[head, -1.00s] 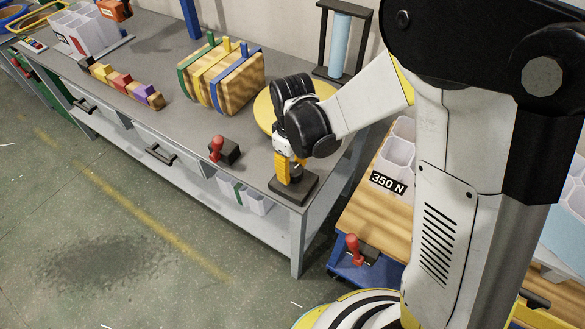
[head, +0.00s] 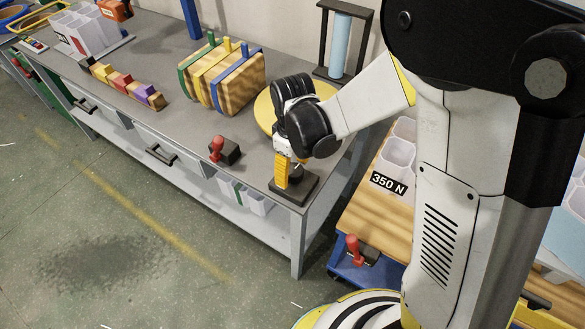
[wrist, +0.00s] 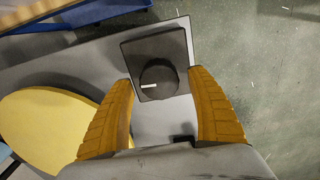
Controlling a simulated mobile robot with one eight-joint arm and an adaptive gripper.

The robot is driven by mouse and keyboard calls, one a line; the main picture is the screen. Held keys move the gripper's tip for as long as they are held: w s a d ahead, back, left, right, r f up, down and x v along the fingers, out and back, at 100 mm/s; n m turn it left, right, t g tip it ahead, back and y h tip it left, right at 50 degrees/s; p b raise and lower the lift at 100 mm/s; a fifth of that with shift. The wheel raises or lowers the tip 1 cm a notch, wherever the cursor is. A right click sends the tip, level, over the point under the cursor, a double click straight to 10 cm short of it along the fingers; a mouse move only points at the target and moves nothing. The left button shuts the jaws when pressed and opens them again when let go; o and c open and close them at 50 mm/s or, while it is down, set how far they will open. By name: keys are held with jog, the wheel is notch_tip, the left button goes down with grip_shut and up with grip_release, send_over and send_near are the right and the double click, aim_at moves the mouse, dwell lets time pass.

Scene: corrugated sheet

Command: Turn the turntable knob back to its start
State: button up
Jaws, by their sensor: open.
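The knob (wrist: 158,77) is a dark round dial with a white line, on a dark square base (wrist: 137,47). In the wrist view its line points left. In the head view the knob (head: 296,172) and base (head: 305,192) sit at the near right corner of the grey bench, partly behind a finger. My gripper (head: 288,178) points down over it. In the wrist view my gripper (wrist: 162,76) is open, with one yellow finger on each side of the knob and visible gaps; contact cannot be seen. The yellow turntable disc (head: 264,113) lies behind my gripper; it also shows in the wrist view (wrist: 42,125).
A red-handled switch (head: 217,148) stands left of the knob base. A wooden block with coloured bands (head: 228,80) and a black frame with a blue cylinder (head: 340,45) stand farther back. A wooden-topped blue cart (head: 360,215) is at right.

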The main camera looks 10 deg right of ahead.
aim_at(293, 168)
notch_tip(293, 168, up, 12)
dwell(0.5)
dwell(0.3)
